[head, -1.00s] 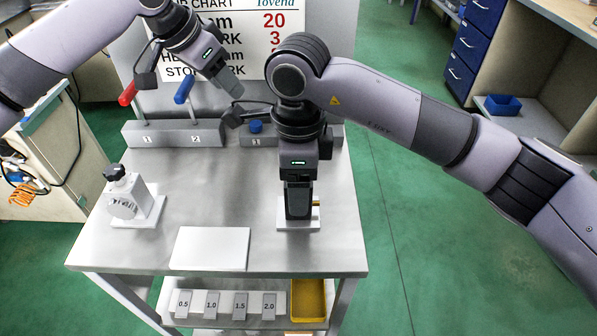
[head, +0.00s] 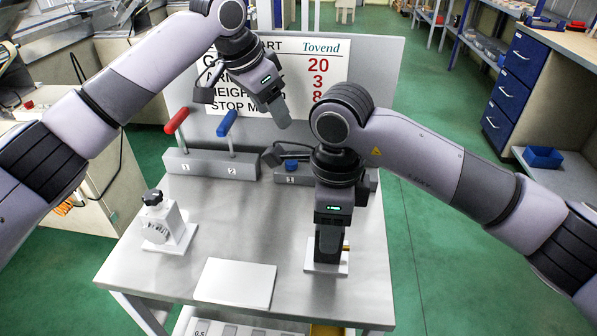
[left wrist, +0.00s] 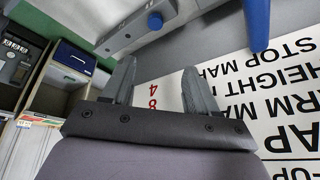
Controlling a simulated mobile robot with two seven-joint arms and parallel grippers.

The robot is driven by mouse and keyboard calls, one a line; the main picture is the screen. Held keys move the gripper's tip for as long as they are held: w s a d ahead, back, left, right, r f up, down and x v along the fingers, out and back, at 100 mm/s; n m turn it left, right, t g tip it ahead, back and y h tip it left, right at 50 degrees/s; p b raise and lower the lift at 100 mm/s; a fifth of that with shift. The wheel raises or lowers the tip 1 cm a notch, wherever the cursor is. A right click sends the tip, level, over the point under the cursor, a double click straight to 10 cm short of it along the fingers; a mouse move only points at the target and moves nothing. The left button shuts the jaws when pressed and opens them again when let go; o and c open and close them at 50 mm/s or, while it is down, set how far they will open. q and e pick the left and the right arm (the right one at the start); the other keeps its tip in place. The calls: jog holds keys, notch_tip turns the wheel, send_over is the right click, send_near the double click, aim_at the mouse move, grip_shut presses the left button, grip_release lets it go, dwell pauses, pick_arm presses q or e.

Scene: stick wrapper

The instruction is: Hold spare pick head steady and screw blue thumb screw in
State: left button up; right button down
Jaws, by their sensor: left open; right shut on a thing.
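A round blue knob (head: 291,166), which looks like the blue thumb screw, sits on the grey block marked 3 at the back of the table. It also shows in the left wrist view (left wrist: 155,21), on a grey bar. My left gripper (head: 280,116) is open and empty, in the air above and behind that block, in front of the chart. Its two fingers (left wrist: 159,85) stand apart. My right gripper (head: 328,258) points down and is shut on a part on a white base (head: 313,267). The gripper hides most of this part, which I take as the spare pick head; a brass bit (head: 346,246) sticks out.
Red (head: 176,120) and blue (head: 227,122) lever handles rise from the grey block at the back left. A white fixture with a black knob (head: 152,197) stands at the left. A white sheet (head: 235,284) lies at the front. The middle of the table is clear.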

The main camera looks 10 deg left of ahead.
pick_arm(q)
jog(key=g, duration=0.1)
send_over(291, 161)
jog(key=s+a, duration=0.1)
jog(key=s, duration=0.1)
jog(key=shift+g+y, duration=0.4)
jog(key=f, duration=0.7)
jog(key=shift+a, duration=0.2)
jog(key=shift+w+x, duration=0.15)
jog(key=shift+x, duration=1.35)
jog(key=shift+w+x, duration=0.15)
jog(key=shift+x, duration=1.35)
jog(key=shift+r, duration=0.1)
grip_shut()
